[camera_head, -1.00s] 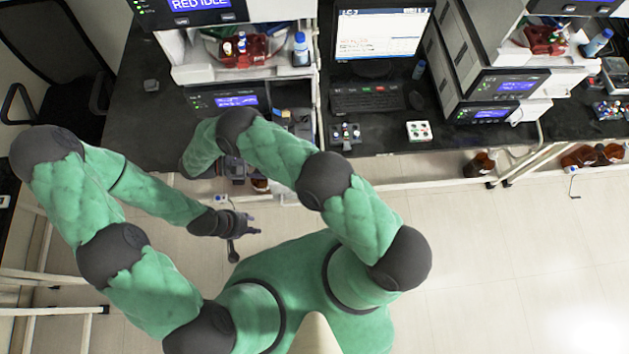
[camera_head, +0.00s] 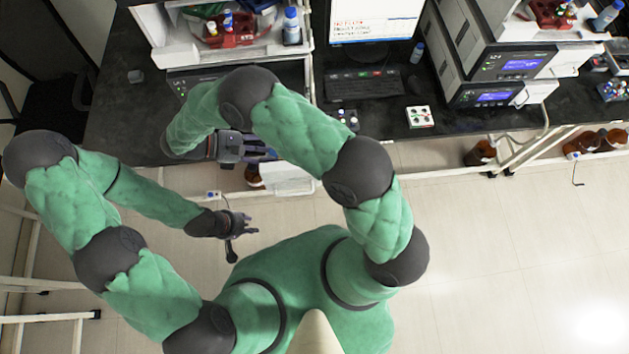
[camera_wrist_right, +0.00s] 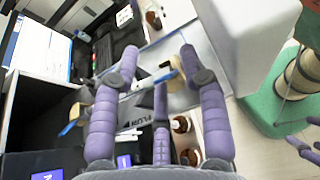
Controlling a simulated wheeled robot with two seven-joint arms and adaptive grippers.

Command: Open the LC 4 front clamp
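My right gripper (camera_head: 262,150) is over the front of the left instrument stack, with its fingers spread. In the right wrist view its purple fingers (camera_wrist_right: 158,68) stand apart with a gap between them. A tan fitting with a blue bar (camera_wrist_right: 178,84) shows beside the right finger; I cannot tell whether they touch. A second tan fitting with a blue bar (camera_wrist_right: 68,128) is left of the left finger. They look like clamps, but I cannot tell which is the LC 4 front clamp. My left gripper (camera_head: 242,226) is open and empty above the floor.
The left instrument stack (camera_head: 275,42) has bottles on top, partly behind my right arm. A monitor, keyboard (camera_head: 365,86) and small box (camera_head: 420,116) are on the dark bench. Another stack (camera_head: 490,70) is at the right. Brown bottles (camera_head: 482,152) stand below the bench. The floor is clear.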

